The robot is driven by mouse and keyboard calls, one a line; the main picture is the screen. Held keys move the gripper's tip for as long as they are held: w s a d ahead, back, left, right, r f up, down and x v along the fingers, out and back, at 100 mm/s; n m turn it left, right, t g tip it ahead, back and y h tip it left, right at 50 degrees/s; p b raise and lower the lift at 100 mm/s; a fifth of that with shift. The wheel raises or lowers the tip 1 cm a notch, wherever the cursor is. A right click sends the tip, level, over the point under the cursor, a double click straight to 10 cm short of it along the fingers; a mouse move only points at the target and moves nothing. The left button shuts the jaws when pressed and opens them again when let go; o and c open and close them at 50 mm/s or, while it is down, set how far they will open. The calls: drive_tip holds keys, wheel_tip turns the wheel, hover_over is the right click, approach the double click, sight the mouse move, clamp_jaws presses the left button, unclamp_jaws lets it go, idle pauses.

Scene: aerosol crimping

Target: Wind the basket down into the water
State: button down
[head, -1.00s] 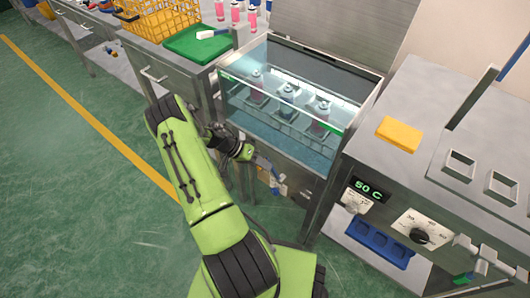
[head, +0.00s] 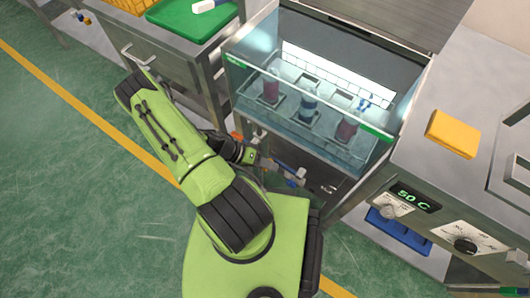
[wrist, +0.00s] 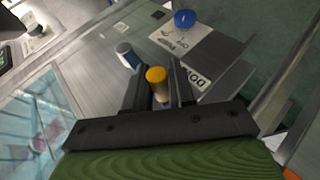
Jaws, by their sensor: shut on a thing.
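A glass-fronted water tank (head: 300,132) stands in the middle of the head view. Inside it a basket with square cells (head: 328,116) holds three upright cans: a red one (head: 270,90), a blue one (head: 309,104) and another red one (head: 347,127). I cannot tell how deep they sit in the water. My gripper (head: 262,161) is low at the front of the tank, small in the head view. In the wrist view my gripper (wrist: 158,78) is shut on a yellow-capped handle (wrist: 156,75), beside a steel panel with a partly hidden label (wrist: 195,76) reading "DO".
A blue knob (wrist: 184,19) and a white-and-blue cylinder (wrist: 127,54) are near the handle. A bench with a green board (head: 190,18) stands left. A cabinet showing "50 C" (head: 412,198) with a yellow block (head: 453,134) stands right. The green floor is open at left.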

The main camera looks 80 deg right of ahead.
drive_tip(key=shift+w+f+g, duration=0.1)
drive_tip(key=shift+f+g, duration=0.4)
drive_tip(key=shift+f, duration=0.15)
drive_tip(key=shift+n, duration=0.3)
drive_tip(key=c, duration=1)
unclamp_jaws()
drive_tip(key=shift+c, duration=0.2)
drive_tip(key=d+p+v, duration=0.1)
drive_tip(key=p+v, duration=0.2)
drive_tip(key=v, duration=1.2)
drive_tip(key=shift+w+a, duration=0.2)
drive_tip(key=shift+w, duration=0.2)
